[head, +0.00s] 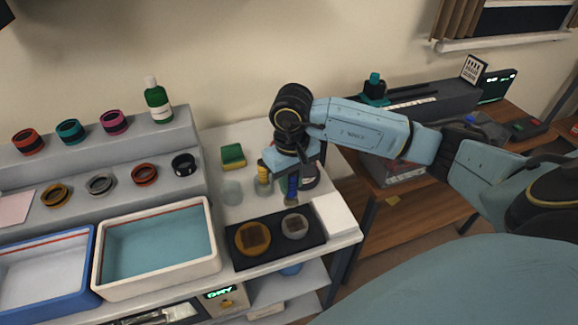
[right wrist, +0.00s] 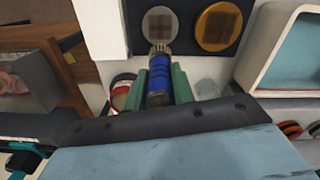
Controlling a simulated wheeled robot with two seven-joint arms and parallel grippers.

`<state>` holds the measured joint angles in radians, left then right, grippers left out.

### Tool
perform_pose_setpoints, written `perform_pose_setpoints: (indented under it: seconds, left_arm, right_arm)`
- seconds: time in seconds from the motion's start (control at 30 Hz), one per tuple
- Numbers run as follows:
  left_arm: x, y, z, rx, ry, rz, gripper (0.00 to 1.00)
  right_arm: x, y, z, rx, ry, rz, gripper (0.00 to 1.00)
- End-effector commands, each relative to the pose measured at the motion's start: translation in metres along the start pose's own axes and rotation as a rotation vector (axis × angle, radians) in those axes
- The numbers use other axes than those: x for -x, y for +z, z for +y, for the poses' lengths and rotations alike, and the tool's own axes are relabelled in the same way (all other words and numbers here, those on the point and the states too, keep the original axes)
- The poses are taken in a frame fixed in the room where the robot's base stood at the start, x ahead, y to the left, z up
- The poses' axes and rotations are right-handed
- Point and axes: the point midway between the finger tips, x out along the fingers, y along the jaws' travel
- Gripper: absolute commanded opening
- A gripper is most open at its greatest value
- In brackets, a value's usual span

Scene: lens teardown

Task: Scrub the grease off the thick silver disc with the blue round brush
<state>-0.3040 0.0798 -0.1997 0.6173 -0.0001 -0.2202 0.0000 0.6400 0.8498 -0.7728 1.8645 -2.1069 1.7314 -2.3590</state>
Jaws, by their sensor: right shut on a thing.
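The silver disc (head: 295,226) lies flat on a black mat (head: 276,255), with a brownish patch on its face. It also shows in the right wrist view (right wrist: 160,24). My right gripper (right wrist: 158,88) is shut on the blue round brush (right wrist: 158,72), between its green fingers. In the head view the brush (head: 293,187) hangs below my right gripper (head: 292,180), just behind the disc. My left gripper is not in view.
A gold disc (head: 252,238) with a brown patch lies left of the silver one. A cream tray (head: 158,290) and a blue-rimmed tray (head: 88,270) stand to the left. A sponge (head: 233,155), a yellow-topped brush (head: 264,172) and a clear jar (head: 232,191) stand behind.

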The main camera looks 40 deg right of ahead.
Motion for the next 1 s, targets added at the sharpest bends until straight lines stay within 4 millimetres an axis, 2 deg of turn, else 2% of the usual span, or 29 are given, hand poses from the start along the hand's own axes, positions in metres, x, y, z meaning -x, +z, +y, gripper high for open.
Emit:
perform_pose_setpoints:
  seconds: [0.1,0.3,0.87,1.0]
  left_arm:
    - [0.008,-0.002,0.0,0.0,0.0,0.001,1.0]
    - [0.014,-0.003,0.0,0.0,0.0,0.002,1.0]
    - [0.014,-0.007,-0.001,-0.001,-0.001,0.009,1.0]
    - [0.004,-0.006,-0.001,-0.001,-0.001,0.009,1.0]
  right_arm:
    - [0.013,0.001,0.001,-0.003,0.0,0.0,0.02]
    - [0.027,0.002,0.004,-0.008,0.001,0.001,0.02]
    - [0.028,0.003,0.004,-0.009,-0.001,0.0,0.02]
    - [0.026,0.001,0.004,-0.007,0.0,0.005,0.02]
